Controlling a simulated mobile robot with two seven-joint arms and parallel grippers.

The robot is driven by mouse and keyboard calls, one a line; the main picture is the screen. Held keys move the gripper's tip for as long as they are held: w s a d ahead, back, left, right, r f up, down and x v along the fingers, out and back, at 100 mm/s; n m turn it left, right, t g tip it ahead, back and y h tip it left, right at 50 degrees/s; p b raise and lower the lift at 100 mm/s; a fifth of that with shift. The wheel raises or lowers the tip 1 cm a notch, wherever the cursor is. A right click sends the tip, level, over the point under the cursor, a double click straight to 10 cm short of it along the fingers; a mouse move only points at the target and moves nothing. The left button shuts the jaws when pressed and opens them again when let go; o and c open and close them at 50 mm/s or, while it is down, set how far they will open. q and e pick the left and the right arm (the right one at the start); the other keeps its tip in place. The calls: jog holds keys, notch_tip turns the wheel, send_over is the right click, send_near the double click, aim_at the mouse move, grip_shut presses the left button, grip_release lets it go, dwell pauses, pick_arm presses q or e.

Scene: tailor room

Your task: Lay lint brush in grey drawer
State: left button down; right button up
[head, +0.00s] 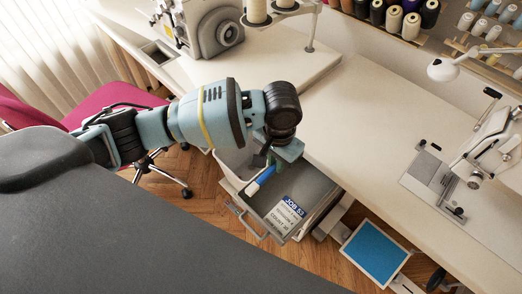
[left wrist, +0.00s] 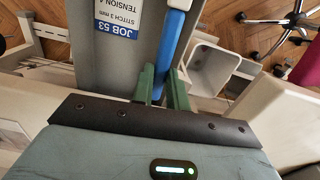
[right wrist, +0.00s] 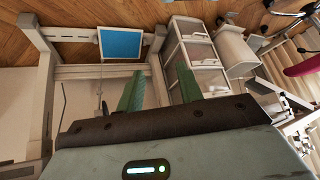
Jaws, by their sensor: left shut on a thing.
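The lint brush (head: 262,180), with a blue handle and a white end, is in my left gripper (head: 272,160), which is shut on it. The brush hangs tilted over the open grey drawer (head: 312,184) under the table; whether it touches the drawer is not clear. In the left wrist view the green fingers (left wrist: 162,88) close around the blue handle (left wrist: 178,28), with the drawer floor (left wrist: 138,62) behind. My right gripper (right wrist: 158,88) shows only in the right wrist view, open and empty, low near the table's underframe.
A white job card (head: 285,214) lies in the drawer. A white bin (left wrist: 210,70) stands beside it. The long sewing table (head: 365,130) lies above and behind. A blue panel (head: 376,252) is at the right, a pink chair (head: 110,105) at the left.

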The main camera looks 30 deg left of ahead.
pick_arm(q)
jog(key=shift+w+d+f, duration=0.2)
jog(key=shift+f, duration=0.25)
jog(key=shift+w+d+f, duration=0.15)
jog(key=shift+f, duration=0.25)
jog(key=shift+w+d+f+m+b, duration=0.2)
jog(key=shift+w+m+b, duration=0.1)
jog(key=shift+b, duration=0.1)
pick_arm(e)
jog(key=shift+a+f, duration=0.1)
jog(key=shift+f, duration=0.4)
